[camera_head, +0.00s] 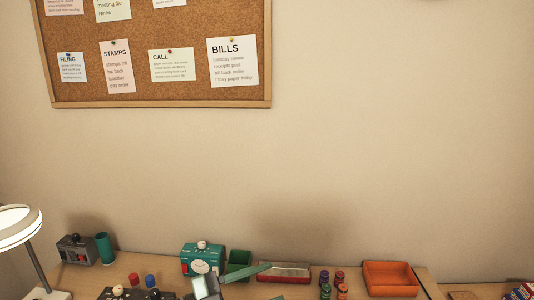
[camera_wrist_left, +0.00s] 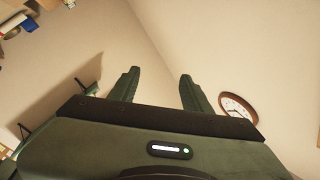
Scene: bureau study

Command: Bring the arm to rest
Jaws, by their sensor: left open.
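My left gripper (camera_wrist_left: 160,75) shows in the left wrist view. Its two dark green fingers stand apart with nothing between them. Behind them is only bare wall and a wall corner, so the gripper touches nothing that I can see. I cannot make out either gripper for sure in the head view. My right gripper is not in view.
In the head view, a desk holds a teal device (camera_head: 202,259), a dark green box (camera_head: 238,264), an orange tray (camera_head: 390,279) and a lamp (camera_head: 18,226). A corkboard (camera_head: 150,80) hangs above. The left wrist view shows a round clock (camera_wrist_left: 238,108).

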